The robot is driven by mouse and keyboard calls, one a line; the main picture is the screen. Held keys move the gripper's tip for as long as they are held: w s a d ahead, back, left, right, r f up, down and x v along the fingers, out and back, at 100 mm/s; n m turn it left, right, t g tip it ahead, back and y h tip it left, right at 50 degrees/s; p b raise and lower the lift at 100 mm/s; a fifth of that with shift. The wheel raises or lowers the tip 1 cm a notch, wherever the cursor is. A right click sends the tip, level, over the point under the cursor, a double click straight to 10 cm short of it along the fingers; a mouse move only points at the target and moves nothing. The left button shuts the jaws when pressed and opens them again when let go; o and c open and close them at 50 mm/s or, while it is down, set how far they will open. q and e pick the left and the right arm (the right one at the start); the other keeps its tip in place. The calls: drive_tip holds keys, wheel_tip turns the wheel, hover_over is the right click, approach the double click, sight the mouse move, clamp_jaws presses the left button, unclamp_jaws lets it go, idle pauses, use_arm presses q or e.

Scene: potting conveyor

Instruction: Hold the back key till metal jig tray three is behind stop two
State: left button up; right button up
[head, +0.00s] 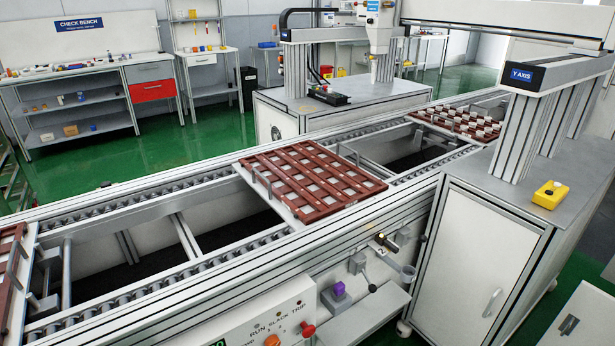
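A red-brown lattice tray with pale square pockets (318,208) sits on the roller conveyor in the middle of the head view. A second red-brown tray (8,262) is cut off by the left edge. A third tray (428,117), holding pale pieces, is farther along at the back right. I cannot read numbers on the trays. Thin upright metal pins stand by the middle tray; I cannot tell which stop they belong to. A control panel (236,330) is at the bottom, with words like RUN and a red button (308,329); no back key is readable. Neither gripper is in view.
The conveyor's front rail (200,285) runs across the picture, with open gaps between trays. A white cabinet (485,265) with a yellow box (550,194) on top stands right. A gantry (560,72) spans behind.

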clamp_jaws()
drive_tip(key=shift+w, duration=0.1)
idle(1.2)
